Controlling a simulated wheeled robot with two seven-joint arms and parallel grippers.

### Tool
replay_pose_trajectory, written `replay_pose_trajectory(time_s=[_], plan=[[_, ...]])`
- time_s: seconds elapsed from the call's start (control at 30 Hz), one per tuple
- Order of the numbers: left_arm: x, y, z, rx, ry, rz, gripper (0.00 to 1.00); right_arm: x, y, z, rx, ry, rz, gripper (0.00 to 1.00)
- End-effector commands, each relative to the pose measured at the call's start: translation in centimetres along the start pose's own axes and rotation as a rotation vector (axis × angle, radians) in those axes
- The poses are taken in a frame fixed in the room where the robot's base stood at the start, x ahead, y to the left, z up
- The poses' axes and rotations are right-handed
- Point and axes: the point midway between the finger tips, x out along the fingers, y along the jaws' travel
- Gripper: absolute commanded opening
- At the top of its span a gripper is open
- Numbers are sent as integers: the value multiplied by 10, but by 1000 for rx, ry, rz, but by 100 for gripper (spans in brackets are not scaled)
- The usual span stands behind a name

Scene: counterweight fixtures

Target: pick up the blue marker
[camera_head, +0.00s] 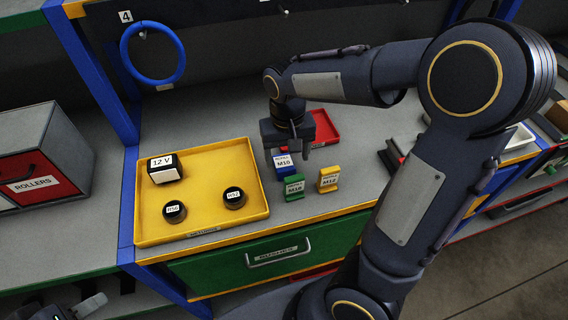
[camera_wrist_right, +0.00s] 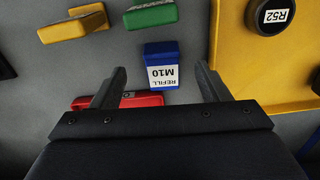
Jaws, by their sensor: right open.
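The blue marker (camera_head: 281,166) is a small blue block with a white label reading REFILL M10. It stands on the grey bench top, to the right of the yellow tray. It also shows in the right wrist view (camera_wrist_right: 161,53). My right gripper (camera_head: 291,149) is at the blue marker, partly over it in the head view. In the wrist view its open fingers (camera_wrist_right: 162,72) lie on either side of the marker, with a gap on both sides.
A green block (camera_head: 294,188) and a yellow block (camera_head: 328,179) stand close to the marker. A red tray (camera_head: 326,127) lies behind it. The yellow tray (camera_head: 215,162) holds a 12 V block (camera_head: 165,168) and two black round pieces. A blue ring (camera_head: 153,80) hangs behind.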

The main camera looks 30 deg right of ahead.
Motion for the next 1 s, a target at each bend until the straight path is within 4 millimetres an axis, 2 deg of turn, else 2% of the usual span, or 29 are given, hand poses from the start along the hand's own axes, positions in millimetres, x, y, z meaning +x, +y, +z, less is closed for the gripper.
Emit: replay_pose_trajectory(time_s=[0.23,0.53,0.9,1.0], plan=[[-5,2,-2,0,0,0,36,36,-2,0,-1,-3,-1,69],[-5,2,-2,0,0,0,36,42,-2,0,-1,1,-3,69],[-5,2,-2,0,0,0,36,42,-2,0,-2,1,-3,22],[-5,2,-2,0,0,0,36,42,-2,0,-2,1,-3,18]])
